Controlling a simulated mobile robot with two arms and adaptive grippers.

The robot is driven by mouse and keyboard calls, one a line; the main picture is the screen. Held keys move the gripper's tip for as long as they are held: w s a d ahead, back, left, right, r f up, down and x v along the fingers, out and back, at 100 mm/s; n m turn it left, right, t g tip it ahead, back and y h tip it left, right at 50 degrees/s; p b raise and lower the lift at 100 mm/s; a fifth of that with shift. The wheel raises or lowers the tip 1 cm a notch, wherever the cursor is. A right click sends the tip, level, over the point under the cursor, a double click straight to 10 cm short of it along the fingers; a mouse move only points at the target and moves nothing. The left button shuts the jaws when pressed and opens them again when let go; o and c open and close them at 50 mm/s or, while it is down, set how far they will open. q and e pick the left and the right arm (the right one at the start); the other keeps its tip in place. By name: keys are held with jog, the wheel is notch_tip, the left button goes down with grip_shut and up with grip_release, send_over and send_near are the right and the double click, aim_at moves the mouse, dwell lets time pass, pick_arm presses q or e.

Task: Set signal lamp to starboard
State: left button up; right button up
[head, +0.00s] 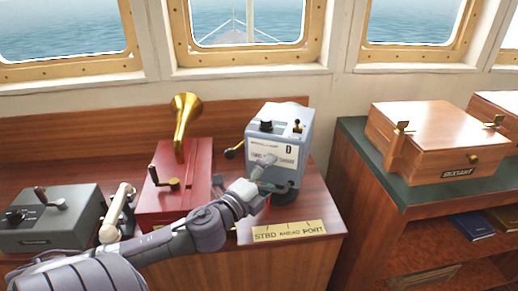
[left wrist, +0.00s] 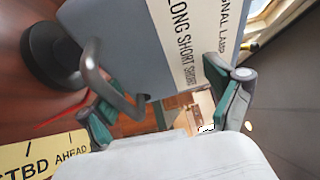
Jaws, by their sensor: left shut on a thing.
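The signal lamp (head: 290,140), a grey-blue box with a white label, stands upright on a round dark base (head: 285,197) at the right end of the wooden console. A brass plaque (head: 290,232) in front of it reads STBD, AHEAD, PORT from left to right. My left gripper (head: 266,170) is at the lamp's lower front, shut on it. The exact contact is partly hidden. My right gripper is not in view.
Left of the lamp stands a red box (head: 170,190) with a brass horn (head: 184,115). A grey box (head: 50,222) with a lever is at far left. To the right, a wooden sextant box (head: 440,135) rests on a green-topped cabinet (head: 365,150). Windows line the back.

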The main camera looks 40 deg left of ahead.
pick_arm(q)
jog(key=shift+s+d+r, duration=0.25)
jog(key=shift+s+r, duration=0.4)
jog(key=shift+s, duration=0.05)
jog(key=shift+c, duration=0.8)
jog(key=shift+s+f+b, duration=0.2)
jog(key=shift+s+b, duration=0.1)
jog(key=shift+s, duration=1.15)
jog(key=shift+c, duration=0.8)
jog(key=s, duration=0.3)
jog(key=shift+s+d+r+t, duration=0.25)
jog(key=shift+s+r+t, duration=0.05)
jog(key=shift+r, duration=0.05)
jog(key=shift+c, duration=0.8)
jog(key=s+f, duration=0.2)
jog(key=s, duration=0.6)
jog(key=shift+s+f+b, duration=0.2)
jog(key=shift+s+b, duration=0.1)
jog(key=shift+s, duration=0.1)
